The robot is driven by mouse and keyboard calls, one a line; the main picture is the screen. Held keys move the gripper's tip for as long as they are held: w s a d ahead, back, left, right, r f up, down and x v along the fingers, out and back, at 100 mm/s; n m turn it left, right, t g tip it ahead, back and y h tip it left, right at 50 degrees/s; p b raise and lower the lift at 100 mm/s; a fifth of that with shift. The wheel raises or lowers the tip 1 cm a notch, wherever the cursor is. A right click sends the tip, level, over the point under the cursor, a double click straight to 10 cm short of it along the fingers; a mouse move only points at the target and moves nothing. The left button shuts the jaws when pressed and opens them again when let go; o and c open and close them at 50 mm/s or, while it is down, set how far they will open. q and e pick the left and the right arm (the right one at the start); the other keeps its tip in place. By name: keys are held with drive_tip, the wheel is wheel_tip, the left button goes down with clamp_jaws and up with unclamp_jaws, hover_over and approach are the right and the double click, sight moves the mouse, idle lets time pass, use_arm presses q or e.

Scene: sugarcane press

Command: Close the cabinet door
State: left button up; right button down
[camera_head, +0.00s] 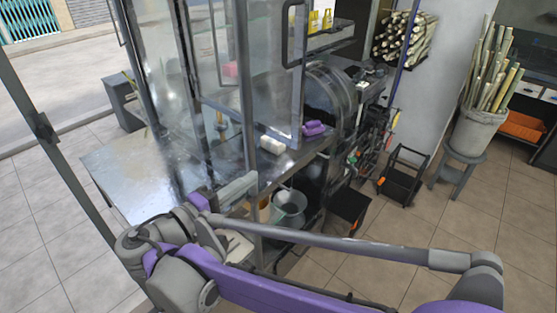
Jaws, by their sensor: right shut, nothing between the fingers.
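The glass cabinet (190,84) stands in the middle of the head view, above a metal counter. Its glass door (268,85) has a grey frame and a black handle (285,48). The door appears swung open, with its lower corner above the counter. My right arm reaches in from the lower right. My right gripper (240,188) is shut and empty, in front of the cabinet at about counter height, below and left of the door's lower edge. It looks apart from the door. My left gripper is not in view.
A white block (272,145) and a purple item (314,128) lie on the counter. A metal bucket (289,207) stands below. A black rack (402,172) and a stool (458,172) bearing a cane-filled bucket (476,130) stand right. Tiled floor (440,220) is clear in front.

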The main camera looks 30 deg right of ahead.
drive_tip(key=p, duration=0.2)
approach(297, 143)
drive_tip(key=x, duration=0.7)
drive_tip(key=shift+w+a+f, duration=0.1)
